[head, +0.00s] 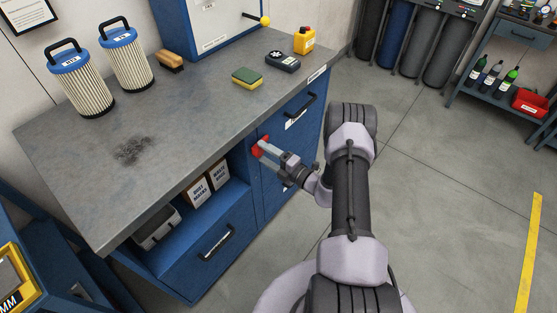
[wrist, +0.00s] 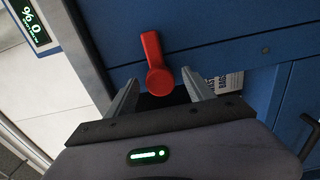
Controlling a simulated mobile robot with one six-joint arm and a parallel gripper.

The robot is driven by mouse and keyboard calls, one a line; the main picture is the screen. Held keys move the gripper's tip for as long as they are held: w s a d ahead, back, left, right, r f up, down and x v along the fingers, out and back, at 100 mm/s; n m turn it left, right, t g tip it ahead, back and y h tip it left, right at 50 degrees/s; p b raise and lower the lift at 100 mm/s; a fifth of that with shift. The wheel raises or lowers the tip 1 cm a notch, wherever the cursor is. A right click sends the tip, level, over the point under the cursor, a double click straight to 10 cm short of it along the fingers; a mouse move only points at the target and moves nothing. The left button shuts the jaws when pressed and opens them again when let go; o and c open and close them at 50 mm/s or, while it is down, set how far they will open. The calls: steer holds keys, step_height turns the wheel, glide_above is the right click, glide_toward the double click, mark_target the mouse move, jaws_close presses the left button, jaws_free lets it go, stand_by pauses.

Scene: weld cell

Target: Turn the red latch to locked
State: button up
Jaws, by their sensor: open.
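The red latch (wrist: 154,66) is a lever with a round hub, set on the blue cabinet front. In the wrist view its hub is low, between my fingers, and its arm points up and slightly left. My gripper (wrist: 160,86) is open, with one finger on each side of the hub; I cannot tell whether either touches it. In the head view my gripper (head: 268,150) is at the cabinet front just below the worktop edge, and red parts of the latch (head: 256,151) show around its fingertips. The rest of the latch is hidden there.
The grey worktop (head: 190,140) overhangs close above my gripper. Two filters (head: 82,82), a brush, a sponge (head: 247,78) and a handheld device stand on it. An open shelf with labelled boxes (head: 205,183) is left of the latch.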

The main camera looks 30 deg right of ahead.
steer(key=p+v, duration=0.3)
steer(key=v, duration=1.3)
steer(key=shift+s, duration=0.25)
steer(key=shift+r, duration=0.1)
steer(key=w+a+r+n+g+y, duration=0.2)
steer(key=a+r+n+g+y, duration=0.4)
steer(key=a+r+n+g, duration=1)
steer(key=s+a+r+n+t+h, duration=0.2)
steer(key=s+a+r+n+h, duration=0.3)
steer(key=n, duration=1)
steer(key=s+a+r+n+t+h, duration=0.2)
steer(key=s+a+r+n+h, duration=0.3)
steer(key=s+r+n, duration=0.6)
steer(key=shift+r+n+t, duration=0.4)
steer(key=shift+r+n, duration=1.55)
steer(key=shift+n, duration=0.05)
